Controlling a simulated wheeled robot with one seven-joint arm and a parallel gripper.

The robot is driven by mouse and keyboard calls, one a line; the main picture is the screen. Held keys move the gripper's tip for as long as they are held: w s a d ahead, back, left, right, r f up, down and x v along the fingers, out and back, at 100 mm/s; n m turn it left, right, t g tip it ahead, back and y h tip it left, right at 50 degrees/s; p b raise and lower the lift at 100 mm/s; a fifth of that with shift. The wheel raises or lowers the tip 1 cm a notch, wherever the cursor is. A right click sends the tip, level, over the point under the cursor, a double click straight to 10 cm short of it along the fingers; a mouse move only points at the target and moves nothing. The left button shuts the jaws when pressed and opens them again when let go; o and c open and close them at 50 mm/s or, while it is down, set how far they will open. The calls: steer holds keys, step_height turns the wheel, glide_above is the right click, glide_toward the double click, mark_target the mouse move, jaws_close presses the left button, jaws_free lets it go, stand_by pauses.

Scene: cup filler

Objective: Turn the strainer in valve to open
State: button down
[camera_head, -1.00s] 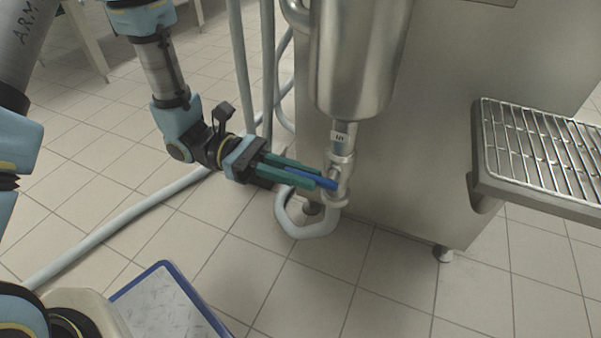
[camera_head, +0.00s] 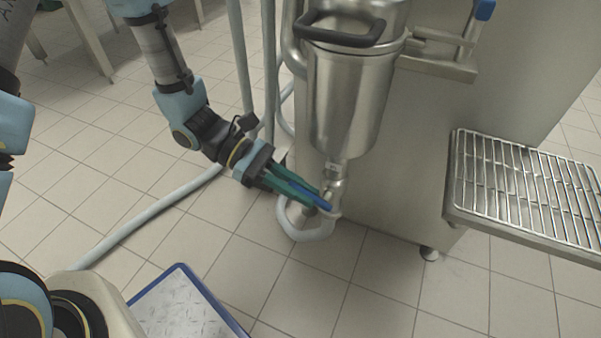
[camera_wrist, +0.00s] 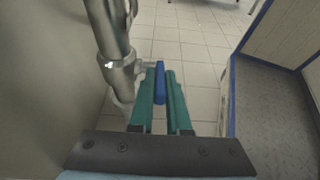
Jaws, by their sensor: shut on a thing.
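The strainer (camera_head: 345,105) is a steel canister with a black top handle, mounted on the front of the steel machine. Its inlet valve (camera_head: 334,187) sits on the pipe below it, with a blue lever (camera_head: 318,201). My gripper (camera_head: 306,195) has green fingers closed around the blue lever, which points down to the right in the head view. In the wrist view, the blue lever (camera_wrist: 160,84) lies between the two green fingers of my gripper (camera_wrist: 161,90), and the steel valve body (camera_wrist: 118,72) is to their left.
A pale hose (camera_head: 150,209) runs from below the valve across the tiled floor to the left. A wire-rack shelf (camera_head: 520,185) juts out at right. A blue-edged platform (camera_head: 188,305) stands at the bottom. Tiled floor in front is clear.

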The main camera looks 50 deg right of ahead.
steer(key=t+p, duration=0.1)
steer(key=r+t+p, duration=0.1)
steer(key=p, duration=0.1)
steer(key=shift+s+r+t+y, duration=0.15)
steer(key=shift+r+t+y, duration=0.15)
steer(key=shift+y, duration=0.1)
steer(key=shift+s+d+t+p, duration=0.15)
steer(key=shift+s+t+p, duration=0.05)
steer(key=shift+t+p, duration=0.9)
steer(key=shift+y, duration=0.3)
steer(key=c, duration=0.9)
jaws_free()
steer(key=shift+s, duration=0.1)
steer(key=p+v, duration=0.4)
steer(key=v, duration=0.6)
steer(key=shift+w+r, duration=0.2)
steer(key=shift+w, duration=0.1)
